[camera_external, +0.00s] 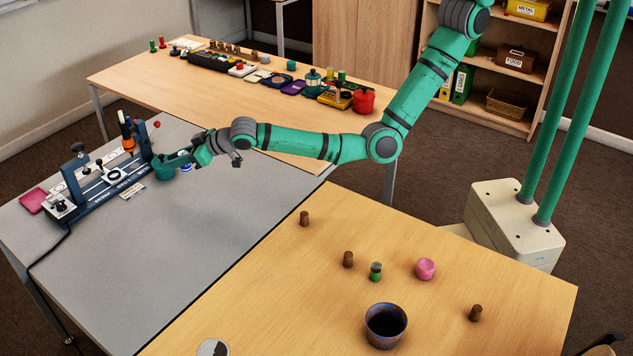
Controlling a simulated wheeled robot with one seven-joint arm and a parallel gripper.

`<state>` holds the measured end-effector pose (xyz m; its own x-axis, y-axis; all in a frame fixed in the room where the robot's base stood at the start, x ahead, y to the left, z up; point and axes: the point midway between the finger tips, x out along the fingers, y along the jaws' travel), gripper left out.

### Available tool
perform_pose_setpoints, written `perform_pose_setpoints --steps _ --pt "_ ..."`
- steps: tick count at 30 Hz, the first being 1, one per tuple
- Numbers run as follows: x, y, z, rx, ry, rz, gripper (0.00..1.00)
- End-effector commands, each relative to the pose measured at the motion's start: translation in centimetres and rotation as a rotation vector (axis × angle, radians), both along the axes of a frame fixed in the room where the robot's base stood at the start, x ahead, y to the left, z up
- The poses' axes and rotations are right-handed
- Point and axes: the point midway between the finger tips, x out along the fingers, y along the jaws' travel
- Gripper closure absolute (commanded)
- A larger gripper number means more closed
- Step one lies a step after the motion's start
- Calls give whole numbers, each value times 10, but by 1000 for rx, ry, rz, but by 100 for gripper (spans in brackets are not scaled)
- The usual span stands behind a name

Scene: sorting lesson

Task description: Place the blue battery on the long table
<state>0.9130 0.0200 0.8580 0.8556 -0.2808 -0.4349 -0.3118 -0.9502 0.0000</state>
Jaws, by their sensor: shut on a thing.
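My gripper (190,158) is at the left, low over the grey table, at the end of my outstretched green arm. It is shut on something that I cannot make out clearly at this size. A teal, bowl-like thing (164,172) is at its tip. A small blue-and-white thing (186,168) shows just below the gripper. I cannot tell whether it is the blue battery, or whether it is held or resting on the table. A long wooden table (130,76) stands at the back, with many small things along its far side.
The grey table (150,260) holds a dark rail-like fixture (110,185), a pink pad (33,200) and an orange bottle (127,140). The front wooden table (300,270) bears brown pegs, a green cylinder (376,271), a pink cup (426,268) and a dark bowl (385,325). The long table's near side is clear.

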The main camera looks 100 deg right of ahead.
Motion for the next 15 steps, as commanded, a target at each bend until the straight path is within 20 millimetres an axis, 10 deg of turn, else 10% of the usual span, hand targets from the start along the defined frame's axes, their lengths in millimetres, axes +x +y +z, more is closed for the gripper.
perform_pose_setpoints --steps 15 --pt "54 0 -53 1 -1 -3 100"
